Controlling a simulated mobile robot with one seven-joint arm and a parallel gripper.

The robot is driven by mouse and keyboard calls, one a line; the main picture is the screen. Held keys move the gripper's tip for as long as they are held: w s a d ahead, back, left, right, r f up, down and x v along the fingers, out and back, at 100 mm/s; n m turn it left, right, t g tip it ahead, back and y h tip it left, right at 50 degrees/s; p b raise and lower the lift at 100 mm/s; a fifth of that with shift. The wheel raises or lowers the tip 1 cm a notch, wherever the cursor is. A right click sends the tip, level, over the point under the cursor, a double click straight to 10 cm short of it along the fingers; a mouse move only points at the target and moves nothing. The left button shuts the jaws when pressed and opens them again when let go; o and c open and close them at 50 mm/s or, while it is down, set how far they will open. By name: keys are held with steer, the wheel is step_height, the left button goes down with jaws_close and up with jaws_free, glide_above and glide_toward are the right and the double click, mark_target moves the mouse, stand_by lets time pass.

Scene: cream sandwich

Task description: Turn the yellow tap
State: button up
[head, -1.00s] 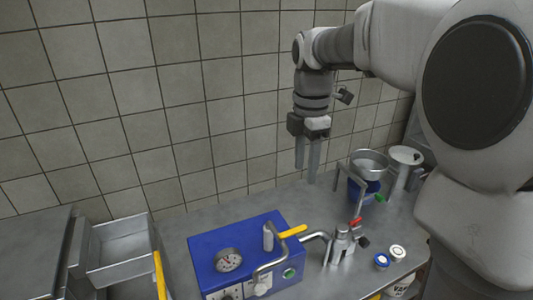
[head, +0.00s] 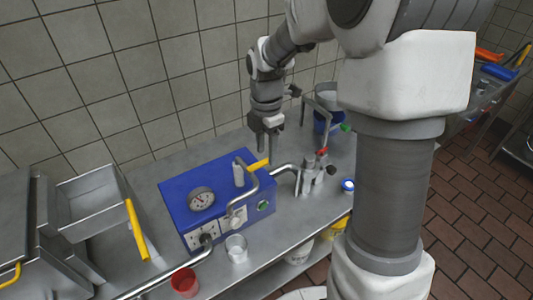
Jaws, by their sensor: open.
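The yellow tap handle (head: 259,164) sits on top of a blue box (head: 185,192), beside a grey upright post and a bent metal pipe. My gripper (head: 266,150) points down just above and behind the yellow handle. Its two fingers look slightly apart, with nothing seen between them. The fingertips overlap the handle's far side in the picture, so I cannot tell whether they touch it.
The blue box has a round gauge (head: 201,198) and a green button. A metal fitting with a red handle (head: 322,152) stands to its right. A metal tray (head: 95,205) with a yellow handle is left.

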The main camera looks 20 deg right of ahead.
steer(key=shift+f, duration=0.7)
jaws_close()
